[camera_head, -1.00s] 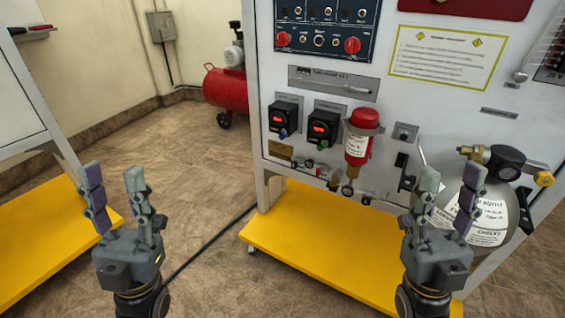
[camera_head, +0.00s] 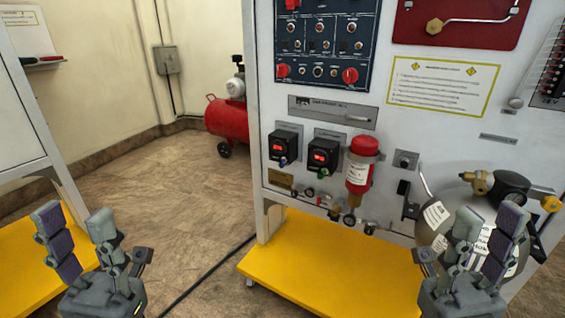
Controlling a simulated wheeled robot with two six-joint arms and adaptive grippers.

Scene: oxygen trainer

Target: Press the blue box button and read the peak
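Two small black boxes with red lit displays are fixed on the white panel. The left box (camera_head: 283,146) has a blue button (camera_head: 283,162) at its lower edge. The right box (camera_head: 325,153) has a green button (camera_head: 322,171). The digits on both displays are too small to read. My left gripper (camera_head: 76,238) is at the lower left, open and empty, well left of and below the boxes. My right gripper (camera_head: 482,240) is at the lower right, open and empty, in front of the gas bottle and apart from both boxes.
A red cylinder (camera_head: 359,168) hangs on the panel right of the boxes. A gas bottle (camera_head: 432,215) with brass fittings stands at the right. The yellow base (camera_head: 330,262) juts out below the panel. Floor (camera_head: 190,205) is free between my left gripper and the panel.

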